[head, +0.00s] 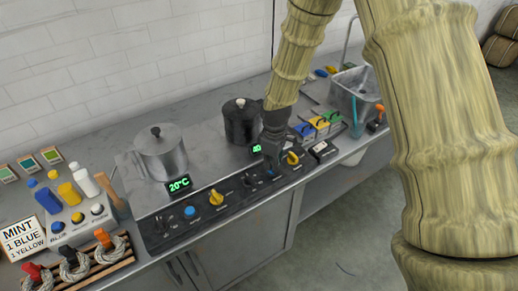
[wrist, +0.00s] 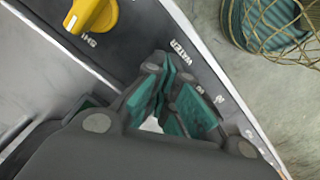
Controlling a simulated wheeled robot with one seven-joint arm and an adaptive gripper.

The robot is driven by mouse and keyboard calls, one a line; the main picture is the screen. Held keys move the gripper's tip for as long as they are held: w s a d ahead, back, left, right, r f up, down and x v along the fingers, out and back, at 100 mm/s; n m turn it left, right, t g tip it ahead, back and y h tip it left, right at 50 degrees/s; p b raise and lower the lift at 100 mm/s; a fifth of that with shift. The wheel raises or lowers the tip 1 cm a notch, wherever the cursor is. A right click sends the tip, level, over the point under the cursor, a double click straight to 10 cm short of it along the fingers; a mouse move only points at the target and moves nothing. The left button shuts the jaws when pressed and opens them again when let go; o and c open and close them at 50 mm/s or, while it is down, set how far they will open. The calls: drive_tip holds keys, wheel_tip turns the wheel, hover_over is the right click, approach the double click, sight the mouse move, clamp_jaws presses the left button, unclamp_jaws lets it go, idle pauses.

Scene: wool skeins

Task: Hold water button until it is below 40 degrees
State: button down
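The right-hand temperature display (head: 256,149) is lit green and reads "40", its right part hidden by my gripper. It stands in front of the black lidded pot (head: 240,122). My gripper (head: 270,165) points down at the control panel, by the right-hand water control. In the wrist view my gripper (wrist: 168,85) has its green-padded fingers together, nothing visible between them, beside the printed word WATER. The water button there is hidden by the fingers, so I cannot tell whether they touch it. The left-hand blue button (head: 189,211) is uncovered.
A silver pot (head: 162,155) stands left behind a display (head: 179,184) reading 20°C. Yellow knobs stand at left (head: 216,198) and right (head: 292,158). A metal sink (head: 355,92) is at right; bottles and a MINT sign (head: 22,238) are at left.

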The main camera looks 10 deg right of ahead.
idle(0.3)
wheel_tip(320, 180, up, 7)
drive_tip(key=p, duration=0.5)
drive_tip(key=shift+p, duration=0.35)
